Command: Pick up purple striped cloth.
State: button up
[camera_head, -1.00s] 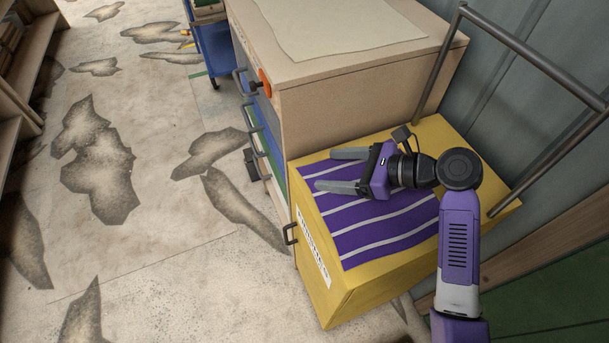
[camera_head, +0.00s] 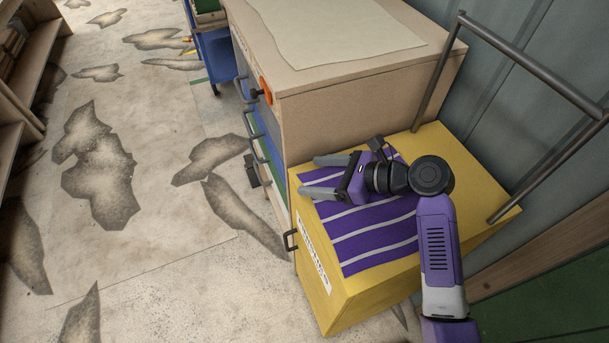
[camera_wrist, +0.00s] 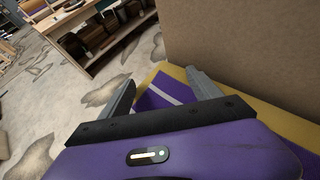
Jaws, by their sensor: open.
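The purple striped cloth (camera_head: 372,234) lies flat on top of the yellow cabinet (camera_head: 465,180), with pale stripes across it. Its far part is partly covered by my gripper in the head view. My gripper (camera_head: 316,176) is open and empty, over the cloth's far left part, with its fingers pointing left. In the wrist view, a piece of the cloth (camera_wrist: 165,95) shows between the two spread fingers (camera_wrist: 163,88). I cannot tell how high the fingers are above the cloth.
A taller beige cabinet (camera_head: 360,95) with a sheet (camera_head: 335,35) on top stands directly behind the yellow one. A metal rail (camera_head: 530,65) rises at the right by the grey wall. Open patched floor (camera_head: 160,240) lies to the left. A wooden shelf (camera_wrist: 95,35) shows far off in the wrist view.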

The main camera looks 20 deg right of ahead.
jog(key=shift+c, duration=0.4)
grip_shut()
notch_tip(320, 180, up, 12)
jog(key=p, duration=0.5)
dwell(0.3)
notch_tip(320, 180, up, 27)
dwell(0.9)
